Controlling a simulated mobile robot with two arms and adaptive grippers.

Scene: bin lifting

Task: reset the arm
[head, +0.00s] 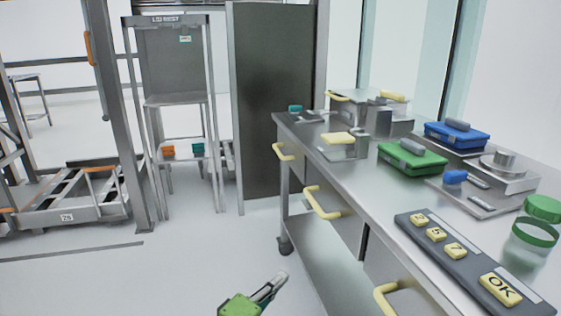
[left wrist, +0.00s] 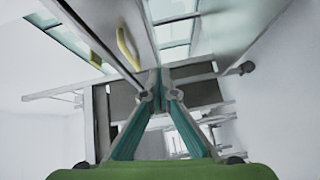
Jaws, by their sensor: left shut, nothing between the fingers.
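My left gripper (head: 272,285) shows at the bottom centre of the head view, green at its base with slim grey fingers. It is over the floor, left of the metal workbench (head: 299,180), and apart from it. In the left wrist view its two fingertips (left wrist: 160,96) are close together with nothing between them, and the green palm fills the bottom. My right gripper is not in view.
The workbench has yellow drawer handles (head: 327,203) facing me. On it are a green case (head: 412,157), a blue case (head: 457,134) and a dark keypad (head: 440,243). A metal rack (head: 178,100) stands at the back left. The floor between is clear.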

